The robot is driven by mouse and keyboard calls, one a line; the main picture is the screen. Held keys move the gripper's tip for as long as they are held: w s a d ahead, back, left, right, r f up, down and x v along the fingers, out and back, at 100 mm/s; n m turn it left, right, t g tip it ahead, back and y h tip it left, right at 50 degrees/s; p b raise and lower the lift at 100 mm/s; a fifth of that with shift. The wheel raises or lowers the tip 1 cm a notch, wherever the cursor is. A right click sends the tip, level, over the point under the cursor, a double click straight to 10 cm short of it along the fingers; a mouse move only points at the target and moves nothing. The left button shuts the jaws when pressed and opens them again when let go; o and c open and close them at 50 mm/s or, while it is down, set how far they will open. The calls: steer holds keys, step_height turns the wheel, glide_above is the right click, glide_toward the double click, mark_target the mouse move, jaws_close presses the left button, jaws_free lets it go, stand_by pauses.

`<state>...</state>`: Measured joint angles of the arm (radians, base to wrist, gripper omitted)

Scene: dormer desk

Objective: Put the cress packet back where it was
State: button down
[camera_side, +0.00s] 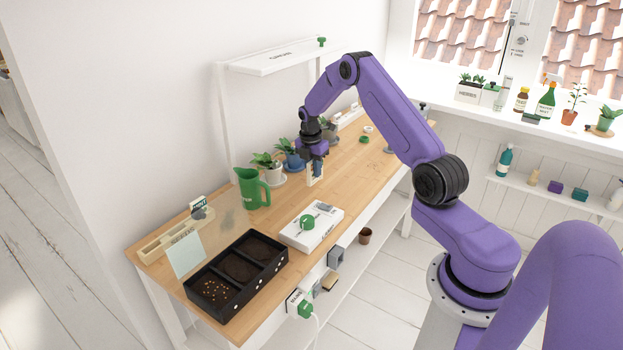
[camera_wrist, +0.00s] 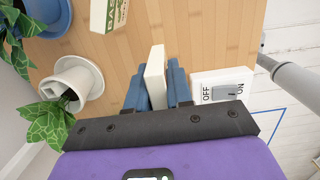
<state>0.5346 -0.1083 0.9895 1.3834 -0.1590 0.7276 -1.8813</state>
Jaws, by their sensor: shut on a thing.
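My gripper (camera_side: 314,157) is shut on a thin, upright cream packet (camera_side: 315,174) above the middle of the desk, just right of the potted plants. In the wrist view the packet (camera_wrist: 155,76) stands edge-on between the blue fingers (camera_wrist: 157,92), so its name cannot be read. I cannot tell whether its lower end touches the desk. A slotted wooden rack (camera_side: 160,247) lies at the desk's left end.
A green jug (camera_side: 250,188), white pot (camera_side: 272,174) and blue pot (camera_side: 294,160) line the wall side. A white OFF/ON switch (camera_wrist: 222,88) is close right of the fingers.

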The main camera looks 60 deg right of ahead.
steer(key=shift+w+d+f, duration=0.25)
steer(key=shift+w+f, duration=0.2)
steer(key=shift+f, duration=0.2)
steer(key=shift+w+f, duration=0.1)
steer(key=shift+f, duration=1.5)
steer(key=shift+f, duration=0.1)
steer(key=c, duration=1)
jaws_free()
